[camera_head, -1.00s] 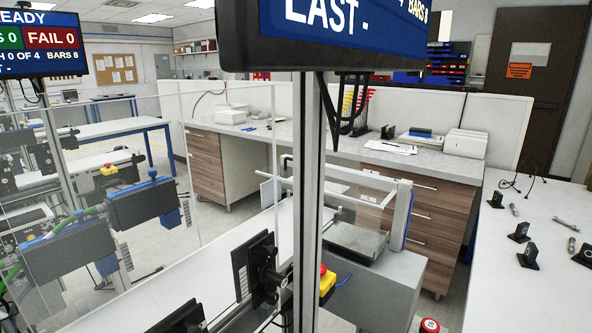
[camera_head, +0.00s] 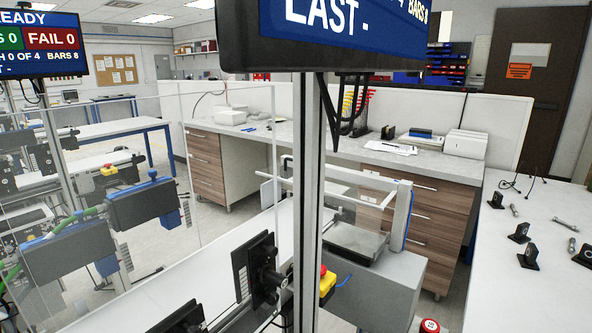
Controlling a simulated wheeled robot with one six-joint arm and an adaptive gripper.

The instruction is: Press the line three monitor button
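A large dark-framed monitor (camera_head: 345,22) fills the top middle, cut off by the upper edge; its screen reads "LAST -". It stands on a grey metal post (camera_head: 307,200). A red round button with white marking (camera_head: 429,326) shows at the bottom edge, partly cut off. A yellow box with a red knob (camera_head: 326,284) sits just right of the post. A second monitor (camera_head: 42,45) at upper left shows "READY" and "FAIL 0". I cannot tell which line each monitor belongs to. My gripper is not in view.
A white conveyor belt (camera_head: 180,290) runs behind the post, with clear panels at left. A grey machine housing (camera_head: 385,285) stands right of the post. A white table (camera_head: 530,250) with small black brackets and bolts is at right. Wooden drawers (camera_head: 430,215) stand behind.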

